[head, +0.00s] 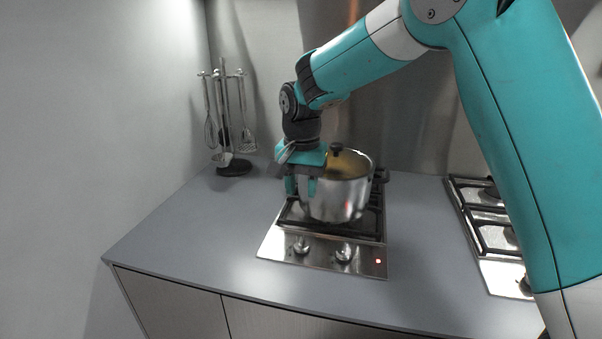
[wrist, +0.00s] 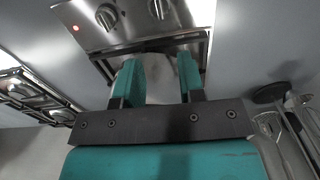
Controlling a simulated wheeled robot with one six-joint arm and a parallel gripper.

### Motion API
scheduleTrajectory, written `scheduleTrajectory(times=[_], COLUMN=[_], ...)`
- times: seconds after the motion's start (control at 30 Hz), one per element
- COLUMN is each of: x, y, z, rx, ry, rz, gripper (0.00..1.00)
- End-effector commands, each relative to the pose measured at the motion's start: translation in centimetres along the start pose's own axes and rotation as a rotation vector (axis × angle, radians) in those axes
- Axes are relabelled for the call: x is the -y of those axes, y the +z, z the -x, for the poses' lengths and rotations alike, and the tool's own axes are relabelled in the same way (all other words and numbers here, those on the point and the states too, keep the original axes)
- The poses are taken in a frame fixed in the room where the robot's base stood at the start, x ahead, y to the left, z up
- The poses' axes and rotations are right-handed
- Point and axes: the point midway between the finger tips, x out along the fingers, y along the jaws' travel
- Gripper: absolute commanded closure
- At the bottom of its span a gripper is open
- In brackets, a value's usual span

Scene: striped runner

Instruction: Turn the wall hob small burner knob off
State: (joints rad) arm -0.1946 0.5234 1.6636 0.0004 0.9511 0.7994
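The wall hob (head: 274,245) is a steel panel with black grates, set in the grey counter. Its front strip carries a left knob (head: 301,245) and a right knob (head: 344,254), with a lit red light (head: 378,261) at the right end. In the wrist view the right knob (wrist: 106,15) and left knob (wrist: 158,8) show at the top. I cannot tell which knob serves the small burner. My gripper (head: 301,191) is open and points down behind the knobs, above the grate's left part.
A steel pot (head: 338,193) with a lid stands on the hob, close to the right of my gripper. A utensil rack (head: 234,168) stands at the back left. Another hob (head: 497,268) is at the right. The counter (head: 190,245) left of the hob is clear.

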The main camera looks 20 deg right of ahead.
Motion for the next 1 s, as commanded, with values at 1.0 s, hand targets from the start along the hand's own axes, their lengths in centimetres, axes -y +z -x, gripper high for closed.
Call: scheduleTrajectory(times=[1.0], x=[-2.0], y=[5.0], z=[5.9], rx=[0.008], ry=[-0.057], rz=[0.243], gripper=[0.64])
